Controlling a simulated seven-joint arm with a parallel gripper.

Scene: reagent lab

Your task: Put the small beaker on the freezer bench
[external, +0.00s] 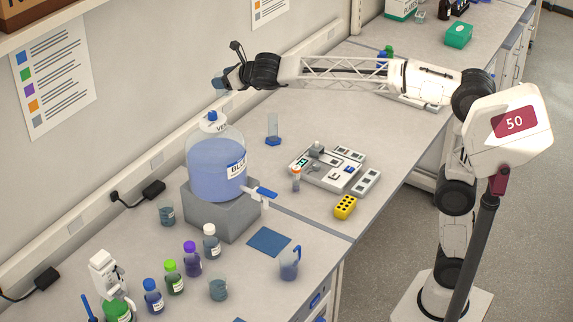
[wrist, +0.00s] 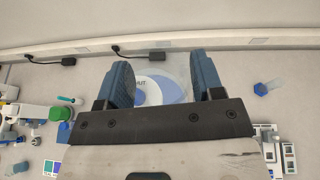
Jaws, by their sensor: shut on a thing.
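My gripper (external: 220,83) is raised above and behind the large blue carboy in the external view. In the wrist view its two blue fingers (wrist: 164,80) stand apart with a faint, see-through thing between them, which I take to be the small beaker (wrist: 162,68). Its outline blends with the carboy below. In the external view the held thing is hard to tell from the fingertips. One bench (external: 330,135) runs along the wall and another bench (external: 490,40) continues at the far right. No label shows which is the freezer bench.
The carboy (external: 216,165) stands on a grey block (external: 225,210). A green box (external: 458,35) stands far right.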

